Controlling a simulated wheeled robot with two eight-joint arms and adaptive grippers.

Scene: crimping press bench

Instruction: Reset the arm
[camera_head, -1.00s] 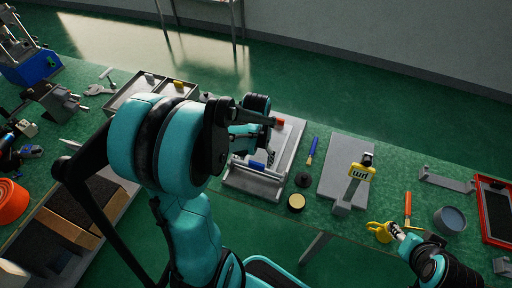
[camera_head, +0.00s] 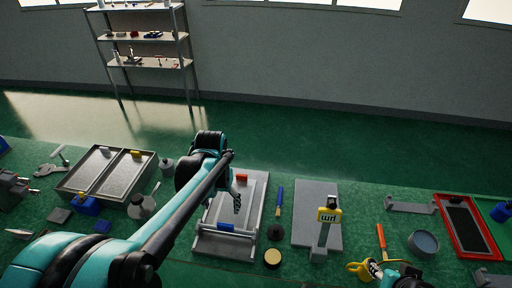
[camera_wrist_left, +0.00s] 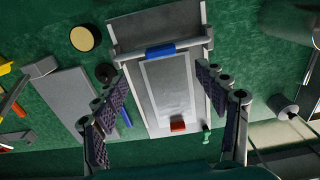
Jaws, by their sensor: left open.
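My left arm reaches in from the lower left of the head view. Its gripper (camera_head: 237,200) hangs over a pale flat fixture (camera_head: 258,200), partly hiding it. The left wrist view shows the two dark-padded fingers (camera_wrist_left: 160,85) spread wide with nothing between them, above the fixture's plate (camera_wrist_left: 165,100). The fixture has a crossbar with a blue grip (camera_wrist_left: 161,51) and a red block (camera_wrist_left: 178,126) at its other end. A dark part of my right arm (camera_head: 408,281) shows at the lower right edge, beside a yellow object (camera_head: 360,270); its finger state is unclear.
A grey two-part tray (camera_head: 108,172) stands left of the fixture. Right of it lie a blue-handled tool (camera_head: 279,200), a yellow-topped round tin (camera_head: 272,258), a grey board with a yellow-headed device (camera_head: 329,216), a round bowl (camera_head: 424,243) and a red-framed tray (camera_head: 466,226). A shelf (camera_head: 145,50) stands behind.

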